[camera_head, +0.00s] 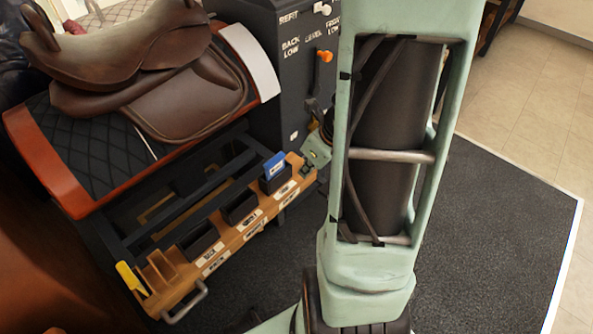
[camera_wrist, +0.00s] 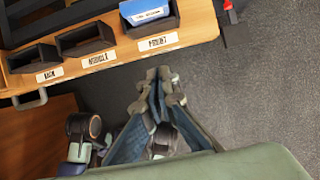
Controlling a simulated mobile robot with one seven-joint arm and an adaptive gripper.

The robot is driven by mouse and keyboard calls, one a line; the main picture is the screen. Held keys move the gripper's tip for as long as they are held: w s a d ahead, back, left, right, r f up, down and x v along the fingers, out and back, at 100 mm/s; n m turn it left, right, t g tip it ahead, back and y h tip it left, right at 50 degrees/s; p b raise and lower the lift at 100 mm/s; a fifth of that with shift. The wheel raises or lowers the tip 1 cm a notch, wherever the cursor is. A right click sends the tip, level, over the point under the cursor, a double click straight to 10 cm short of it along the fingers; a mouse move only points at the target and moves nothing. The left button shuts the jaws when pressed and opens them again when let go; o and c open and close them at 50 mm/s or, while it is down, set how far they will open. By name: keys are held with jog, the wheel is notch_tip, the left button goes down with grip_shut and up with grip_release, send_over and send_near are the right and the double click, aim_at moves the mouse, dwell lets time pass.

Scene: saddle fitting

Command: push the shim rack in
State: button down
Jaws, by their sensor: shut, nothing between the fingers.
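The shim rack (camera_head: 232,232) is a wooden pull-out tray under the saddle stand, with several black bins, white labels and a metal handle (camera_head: 184,306) at its lower front. A blue shim (camera_head: 274,166) sits in its far-right bin. In the wrist view the rack (camera_wrist: 197,25) fills the upper left, with its handle (camera_wrist: 30,101) at the left edge and the blue shim (camera_wrist: 146,11) at the top. My gripper (camera_wrist: 159,74) is shut and empty, pointing toward the rack's front edge near the right label, with a small apparent gap. In the head view my column hides much of my arm.
A brown saddle (camera_head: 150,60) rests on the stand above the rack. A dark panel (camera_head: 290,80) with an orange-knobbed lever (camera_head: 324,56) stands behind. Dark carpet (camera_head: 500,210) is clear on the right. A yellow piece (camera_head: 130,278) sits at the rack's left end.

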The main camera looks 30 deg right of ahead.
jog(key=b, duration=0.5)
send_near(287, 191)
jog(key=f, duration=0.2)
jog(key=w, duration=0.2)
jog(key=w+a, duration=0.1)
jog(key=shift+r, duration=0.3)
jog(key=shift+w, duration=0.35)
jog(key=w+p, duration=0.1)
jog(key=w, duration=0.1)
jog(key=w+a+p, duration=0.1)
jog(key=w+p, duration=0.1)
jog(key=w+a+p, duration=0.1)
jog(key=w+p, duration=0.1)
jog(key=w, duration=0.1)
jog(key=shift+w+a+r, duration=0.15)
jog(key=shift+a+r, duration=0.05)
jog(key=shift+r, duration=0.05)
jog(key=shift+w+a+f, duration=0.25)
jog(key=shift+w, duration=0.4)
jog(key=shift+s, duration=0.1)
